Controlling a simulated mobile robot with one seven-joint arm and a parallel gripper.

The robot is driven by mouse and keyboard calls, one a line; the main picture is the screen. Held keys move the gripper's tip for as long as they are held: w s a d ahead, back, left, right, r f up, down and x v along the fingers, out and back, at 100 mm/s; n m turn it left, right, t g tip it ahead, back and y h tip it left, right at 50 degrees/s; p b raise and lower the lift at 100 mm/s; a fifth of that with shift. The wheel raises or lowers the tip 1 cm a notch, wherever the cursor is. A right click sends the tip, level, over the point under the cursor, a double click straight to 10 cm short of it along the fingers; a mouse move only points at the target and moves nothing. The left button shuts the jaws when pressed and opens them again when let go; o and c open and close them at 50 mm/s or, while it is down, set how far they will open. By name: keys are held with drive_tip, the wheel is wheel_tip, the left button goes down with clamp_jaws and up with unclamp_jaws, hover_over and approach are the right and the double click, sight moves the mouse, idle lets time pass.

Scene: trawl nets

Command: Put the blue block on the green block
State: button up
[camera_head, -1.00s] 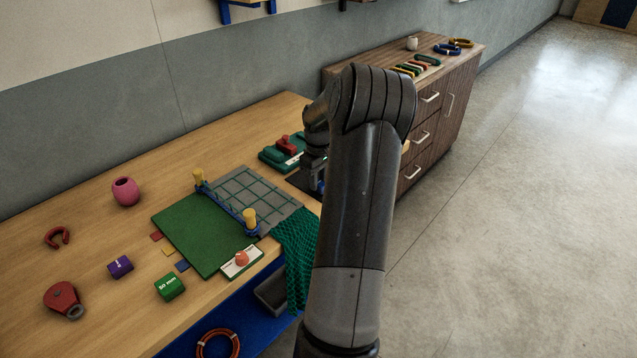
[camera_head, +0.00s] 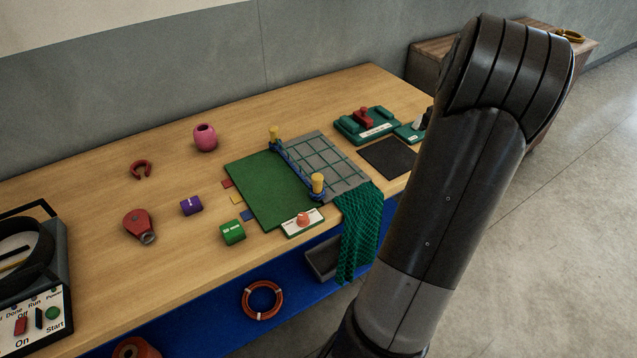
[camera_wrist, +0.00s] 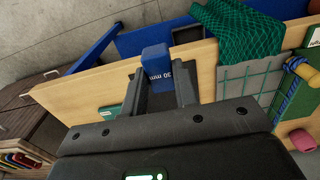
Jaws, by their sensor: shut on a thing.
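The blue block (camera_wrist: 156,62), with white "30 mm" lettering, shows in the wrist view between the fingers of my gripper (camera_wrist: 160,82). My gripper is shut on it and holds it above the table. In the head view my gripper and the blue block are hidden behind my arm. The green block (camera_head: 232,232), with white lettering on its top, stands on the table near the front edge, left of the green mat. It is apart from my gripper and does not show in the wrist view.
A purple block (camera_head: 191,205) stands left of the green mat (camera_head: 262,190). A red pulley block (camera_head: 139,225) lies farther left. A white card with an orange knob (camera_head: 303,220) is right of the green block. Green netting (camera_head: 358,225) hangs over the front edge. A control box (camera_head: 35,285) stands far left.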

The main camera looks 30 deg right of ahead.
drive_tip(key=w+a+r+n, duration=0.1)
drive_tip(key=w+a+n, duration=0.1)
drive_tip(key=w+a, duration=0.6)
drive_tip(key=n, duration=0.7)
hover_over(231, 229)
wheel_tip(231, 229, down, 5)
drive_tip(key=shift+d, duration=0.1)
drive_tip(key=shift+f, duration=2.05)
drive_tip(key=shift+f, duration=0.2)
drive_tip(key=o, duration=1)
